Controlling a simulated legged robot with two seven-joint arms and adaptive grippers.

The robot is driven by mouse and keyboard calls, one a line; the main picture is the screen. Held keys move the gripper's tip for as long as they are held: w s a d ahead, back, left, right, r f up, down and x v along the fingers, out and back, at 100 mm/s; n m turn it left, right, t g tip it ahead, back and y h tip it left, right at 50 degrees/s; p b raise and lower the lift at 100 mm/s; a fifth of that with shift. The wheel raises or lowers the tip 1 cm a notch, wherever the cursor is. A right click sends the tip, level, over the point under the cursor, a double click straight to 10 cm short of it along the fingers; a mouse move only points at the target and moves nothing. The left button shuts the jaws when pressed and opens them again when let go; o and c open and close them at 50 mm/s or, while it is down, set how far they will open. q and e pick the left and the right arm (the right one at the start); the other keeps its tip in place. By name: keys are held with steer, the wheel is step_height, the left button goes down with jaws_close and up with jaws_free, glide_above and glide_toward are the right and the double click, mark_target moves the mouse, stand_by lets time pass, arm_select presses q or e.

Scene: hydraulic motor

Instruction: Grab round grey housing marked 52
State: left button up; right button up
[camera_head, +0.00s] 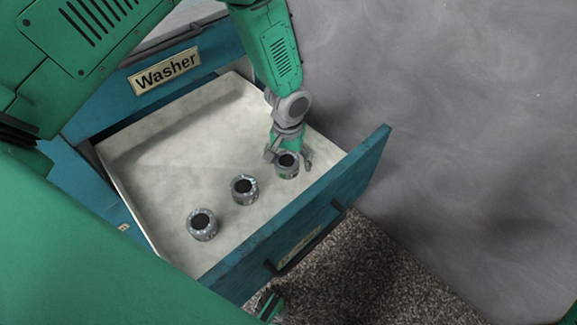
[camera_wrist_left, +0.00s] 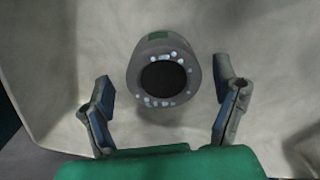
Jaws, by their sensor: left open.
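Three round grey housings with dark round openings stand in a row in the open drawer: a near one (camera_head: 201,234), a middle one (camera_head: 243,198) and a far one (camera_head: 288,173). No number 52 is legible on any of them. My left gripper (camera_head: 289,163) is open at the far housing, with a finger on either side of it. In the left wrist view, a housing (camera_wrist_left: 162,45) with a green patch lies between and beyond the open fingers of the left gripper (camera_wrist_left: 164,96), with gaps on both sides.
The pale drawer floor (camera_head: 160,165) is clear behind the housings. The blue drawer front (camera_head: 330,210) with a dark handle (camera_head: 305,240) rises close to the row. A "Washer" label (camera_head: 165,72) is on the cabinet above. Grey floor lies to the right.

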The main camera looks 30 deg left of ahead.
arm_select(q)
steer(key=shift+a+f, duration=0.3)
steer(key=shift+f, duration=0.5)
steer(key=shift+d, duration=0.2)
steer(key=c, duration=1.6)
steer(key=shift+r, duration=0.1)
